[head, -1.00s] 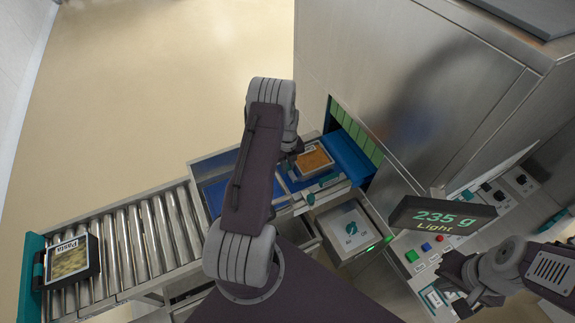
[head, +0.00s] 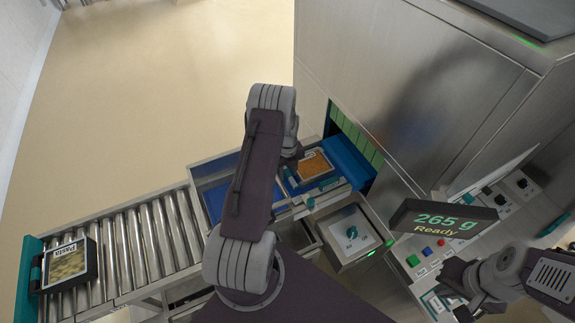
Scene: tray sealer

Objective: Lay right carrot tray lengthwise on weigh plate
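One orange-filled tray (head: 313,167), which looks like carrots, lies on a blue surface in front of the machine opening in the head view. Any second carrot tray is not visible. I cannot surely pick out the weigh plate. The weight display (head: 443,218) reads 265 g, Ready. My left gripper (head: 293,169) is beside the tray's left side, mostly hidden behind my own arm. Whether it touches the tray or is open cannot be told. My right gripper (head: 455,291) is over the control panel at the lower right, with fingers apart and nothing between them.
A pasta tray (head: 67,264) sits at the left end of the roller conveyor (head: 147,243). The control panel (head: 425,255) has coloured buttons. The steel machine (head: 410,110) blocks the right back.

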